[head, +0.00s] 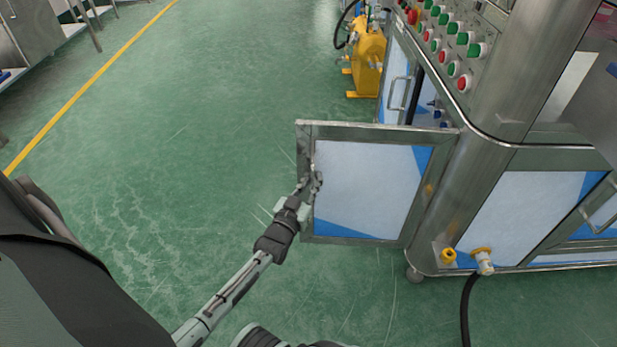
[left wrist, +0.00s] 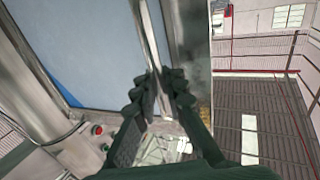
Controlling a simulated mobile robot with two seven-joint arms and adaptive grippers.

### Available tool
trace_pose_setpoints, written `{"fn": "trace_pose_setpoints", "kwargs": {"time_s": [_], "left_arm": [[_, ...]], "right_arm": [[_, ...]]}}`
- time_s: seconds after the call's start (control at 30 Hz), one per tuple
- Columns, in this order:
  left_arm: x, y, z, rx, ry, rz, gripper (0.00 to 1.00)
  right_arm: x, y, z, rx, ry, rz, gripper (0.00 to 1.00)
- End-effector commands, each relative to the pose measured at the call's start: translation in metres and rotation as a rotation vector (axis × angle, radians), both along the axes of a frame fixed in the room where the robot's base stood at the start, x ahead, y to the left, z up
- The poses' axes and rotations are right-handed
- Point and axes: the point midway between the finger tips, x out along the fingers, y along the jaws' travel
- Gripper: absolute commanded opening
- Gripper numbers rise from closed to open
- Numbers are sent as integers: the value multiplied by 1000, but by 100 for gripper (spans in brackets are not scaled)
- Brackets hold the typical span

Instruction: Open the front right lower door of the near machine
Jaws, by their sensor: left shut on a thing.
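The door (head: 365,180), a white and blue panel in a metal frame, stands swung out from the near machine's corner post (head: 480,110). Its free edge points left over the floor. My left gripper (head: 312,183) is at the door's left side, shut on its handle; the fingers partly hide the handle in the head view. In the left wrist view, the gripper (left wrist: 161,98) has its fingers on either side of a narrow metal bar, with the pale blue door panel (left wrist: 90,50) on the left. My right gripper is not in view.
Red and green buttons (head: 450,40) line the machine's panel. Another door handle (head: 398,93) shows behind the open door. A yellow unit (head: 367,60) stands beyond. A hose fitting (head: 484,262) with a black hose sits at the lower right. The green floor (head: 200,120) left of the door is clear.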

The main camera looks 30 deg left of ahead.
Motion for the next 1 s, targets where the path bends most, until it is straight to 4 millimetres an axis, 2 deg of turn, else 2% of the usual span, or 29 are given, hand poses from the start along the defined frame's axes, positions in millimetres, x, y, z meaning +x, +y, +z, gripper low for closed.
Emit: {"fn": "trace_pose_setpoints", "kwargs": {"time_s": [0.47,0.5,0.63,1.0], "left_arm": [[0,0,1,2,-2,0,0],[0,0,1,2,-2,0,14],[0,0,0,1,-2,0,30],[-4,-2,0,0,0,-1,32]], "right_arm": [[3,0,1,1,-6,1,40],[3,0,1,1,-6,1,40],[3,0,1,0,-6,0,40],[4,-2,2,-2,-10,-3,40]]}}
